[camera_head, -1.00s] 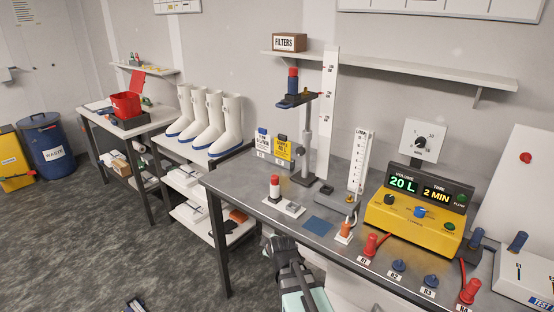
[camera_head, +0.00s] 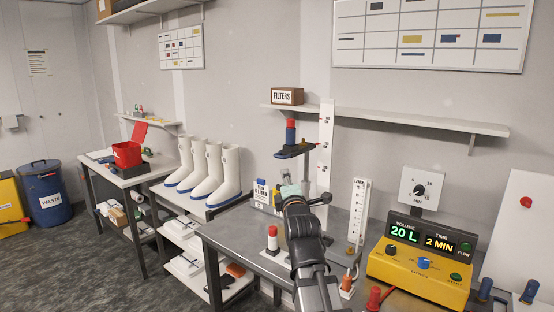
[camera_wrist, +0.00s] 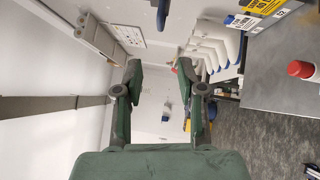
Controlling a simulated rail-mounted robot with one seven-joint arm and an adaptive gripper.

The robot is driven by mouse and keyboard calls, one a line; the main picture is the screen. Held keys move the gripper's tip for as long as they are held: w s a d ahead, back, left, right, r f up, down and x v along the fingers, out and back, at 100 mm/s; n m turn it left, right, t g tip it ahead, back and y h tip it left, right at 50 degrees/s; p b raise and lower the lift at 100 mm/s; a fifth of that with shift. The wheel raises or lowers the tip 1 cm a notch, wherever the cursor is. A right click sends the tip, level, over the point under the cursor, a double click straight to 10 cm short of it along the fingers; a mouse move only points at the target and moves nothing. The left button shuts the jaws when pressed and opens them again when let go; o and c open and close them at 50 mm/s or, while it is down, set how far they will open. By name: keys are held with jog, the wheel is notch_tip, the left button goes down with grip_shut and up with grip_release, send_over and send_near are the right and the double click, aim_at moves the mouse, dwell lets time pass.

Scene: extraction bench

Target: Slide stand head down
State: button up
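The stand head (camera_head: 294,151) is a dark blue bracket. It sits high on its stand beside a tall white scale (camera_head: 325,145) and carries a red-topped blue cylinder (camera_head: 291,132). My gripper (camera_head: 290,189) is below the head in the head view, and my arm hides most of the stand's post and base. In the wrist view my gripper (camera_wrist: 160,68) is open, with nothing between its two fingers. A dark blue part (camera_wrist: 162,16) shows at that view's top edge, apart from the fingertips; it may be the stand head.
A wall shelf with a FILTERS box (camera_head: 288,96) runs behind the stand. A yellow control unit (camera_head: 420,264), a smaller scale gauge (camera_head: 358,212) and a red-capped vial (camera_head: 272,238) stand on the bench. White boots (camera_head: 205,172) stand at left.

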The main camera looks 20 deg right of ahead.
aim_at(279, 155)
jog(key=p+x, duration=0.4)
jog(key=x, duration=1.3)
jog(key=shift+w+f, duration=0.1)
jog(key=shift+w, duration=0.05)
grip_shut()
